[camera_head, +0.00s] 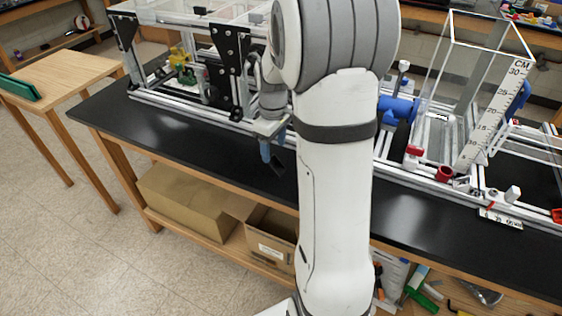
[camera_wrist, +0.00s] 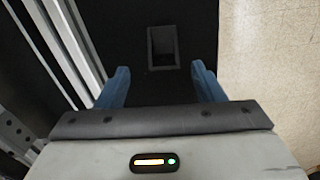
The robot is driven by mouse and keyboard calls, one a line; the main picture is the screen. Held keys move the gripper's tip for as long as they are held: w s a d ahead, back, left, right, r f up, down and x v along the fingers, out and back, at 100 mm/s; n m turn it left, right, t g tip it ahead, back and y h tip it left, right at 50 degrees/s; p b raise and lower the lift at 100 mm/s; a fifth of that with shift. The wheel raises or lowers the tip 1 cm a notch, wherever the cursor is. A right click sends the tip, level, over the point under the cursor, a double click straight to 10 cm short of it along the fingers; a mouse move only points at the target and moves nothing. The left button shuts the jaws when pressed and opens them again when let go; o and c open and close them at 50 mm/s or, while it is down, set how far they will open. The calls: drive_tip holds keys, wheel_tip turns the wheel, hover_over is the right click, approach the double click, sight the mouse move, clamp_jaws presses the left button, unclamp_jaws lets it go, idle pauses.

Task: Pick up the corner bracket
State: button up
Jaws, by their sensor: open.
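The corner bracket (camera_wrist: 163,62) is a small dark piece with a greyish rectangular face. In the wrist view it lies on the black bench top, ahead of my fingertips and roughly centred between them. My gripper (camera_wrist: 160,72) has two blue fingers spread apart, with nothing between them. In the head view my gripper (camera_head: 266,151) points down over the front part of the bench, left of my arm. A dark shape beside the fingers there may be the bracket, but it blends with the black surface. The height of the fingertips above the bench is hard to tell.
Aluminium extrusion rails (camera_wrist: 68,45) run along the left in the wrist view. The black bench top (camera_head: 180,150) ends at a wooden front edge. Cardboard boxes (camera_head: 190,197) sit on the shelf below. A ruler (camera_head: 495,110) and clear frame stand at right.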

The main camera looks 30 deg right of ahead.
sight(274, 162)
drive_tip(key=f, duration=0.4)
drive_tip(key=f+p, duration=0.1)
drive_tip(key=f, duration=0.1)
drive_tip(key=shift+s+a, duration=0.1)
drive_tip(key=shift+s, duration=0.15)
drive_tip(key=shift+c, duration=0.3)
drive_tip(key=c, duration=1)
